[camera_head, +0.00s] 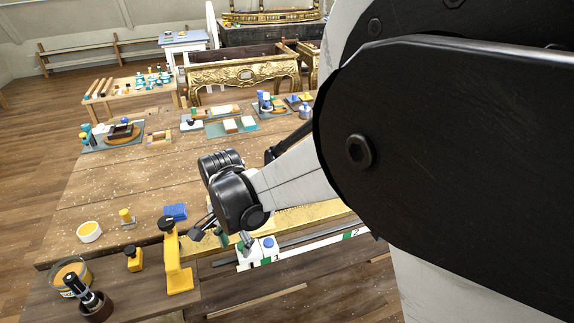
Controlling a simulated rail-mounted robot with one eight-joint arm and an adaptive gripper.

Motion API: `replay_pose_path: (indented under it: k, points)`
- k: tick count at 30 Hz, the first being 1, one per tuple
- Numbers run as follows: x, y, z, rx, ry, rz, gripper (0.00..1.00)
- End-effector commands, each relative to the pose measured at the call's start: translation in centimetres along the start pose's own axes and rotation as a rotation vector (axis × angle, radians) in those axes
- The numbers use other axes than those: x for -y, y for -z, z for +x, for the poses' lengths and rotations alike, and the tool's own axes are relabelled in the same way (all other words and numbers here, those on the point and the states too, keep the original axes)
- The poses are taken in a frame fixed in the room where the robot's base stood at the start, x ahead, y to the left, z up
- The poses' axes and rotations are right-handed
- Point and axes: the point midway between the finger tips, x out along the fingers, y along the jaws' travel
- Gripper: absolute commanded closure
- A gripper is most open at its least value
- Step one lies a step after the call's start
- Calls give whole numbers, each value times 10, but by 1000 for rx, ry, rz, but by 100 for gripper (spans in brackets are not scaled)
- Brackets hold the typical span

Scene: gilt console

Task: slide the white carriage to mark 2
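The white carriage (255,253) sits near the left end of a white rail (315,244) at the table's front edge, beside the digit 1. A small blue top shows on it. Mark 2 (354,234) is a digit beside a green patch farther right on the rail. My gripper (221,237) points down just left of the carriage. Its two fingertips are apart with nothing visible between them. The right fingertip is close to the carriage; I cannot tell whether they touch. My arm hides the rail's right end.
A yellow clamp (177,265) stands left of my gripper. A blue block (175,212), a yellow pot (71,273) and a dark-handled tool (88,297) are on the table's left part. A gold strip (310,215) lies behind the rail. The middle tabletop is clear.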

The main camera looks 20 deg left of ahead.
Motion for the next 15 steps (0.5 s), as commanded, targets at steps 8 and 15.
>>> replay_pose_path:
  k: [8,15]
  points:
    - [0,0,0,0,0,4,58]
    - [0,0,-6,0,0,4,58]
